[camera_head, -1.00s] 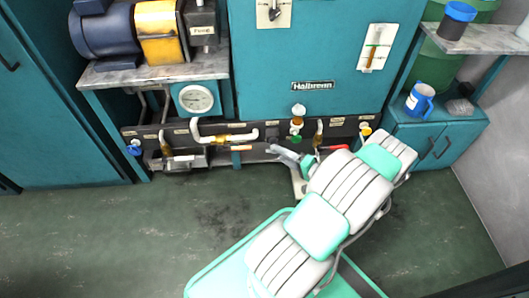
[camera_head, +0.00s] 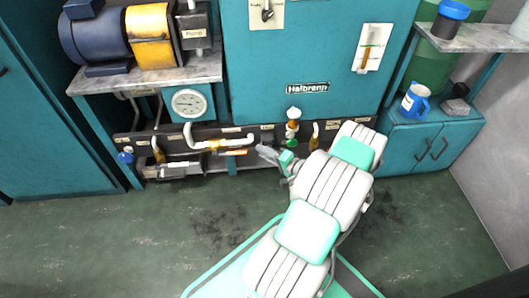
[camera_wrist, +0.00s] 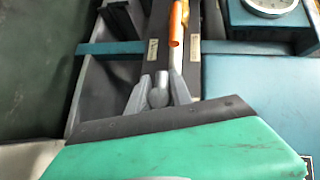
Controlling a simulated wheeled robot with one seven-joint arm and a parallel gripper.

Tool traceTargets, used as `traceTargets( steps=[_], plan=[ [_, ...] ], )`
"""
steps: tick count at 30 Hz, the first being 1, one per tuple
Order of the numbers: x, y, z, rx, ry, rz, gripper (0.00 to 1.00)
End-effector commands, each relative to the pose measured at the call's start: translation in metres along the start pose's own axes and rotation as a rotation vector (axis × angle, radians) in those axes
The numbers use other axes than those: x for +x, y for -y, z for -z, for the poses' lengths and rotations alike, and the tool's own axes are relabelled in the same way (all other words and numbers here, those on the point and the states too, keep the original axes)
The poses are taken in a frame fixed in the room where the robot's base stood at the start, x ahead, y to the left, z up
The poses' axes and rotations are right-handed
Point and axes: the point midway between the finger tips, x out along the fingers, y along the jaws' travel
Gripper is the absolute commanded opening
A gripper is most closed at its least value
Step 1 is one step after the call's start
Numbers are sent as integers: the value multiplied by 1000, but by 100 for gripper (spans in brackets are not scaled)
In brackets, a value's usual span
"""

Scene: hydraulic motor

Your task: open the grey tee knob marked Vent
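I cannot pick out a grey tee knob or a Vent label for certain; the labels on the dark valve panel (camera_head: 245,135) are too small to read. My gripper (camera_head: 262,151) is at the front of this panel, right of an orange lever (camera_head: 233,152). In the wrist view its two grey fingers (camera_wrist: 160,76) show above the green wrist cover, with a rounded grey piece (camera_wrist: 158,96) between them. I cannot tell whether that piece is a knob or part of the gripper. The orange lever (camera_wrist: 175,25) lies just beyond the fingertips.
A gauge (camera_head: 189,102) is above.

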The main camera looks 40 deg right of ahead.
Motion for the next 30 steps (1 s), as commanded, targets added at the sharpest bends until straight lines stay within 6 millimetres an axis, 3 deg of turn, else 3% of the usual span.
traceTargets(
  steps=[9,30],
  plan=[
    [0,0,0,0,0,-1,0],
    [-1,2,0,-103,1,-106,0]
  ],
)
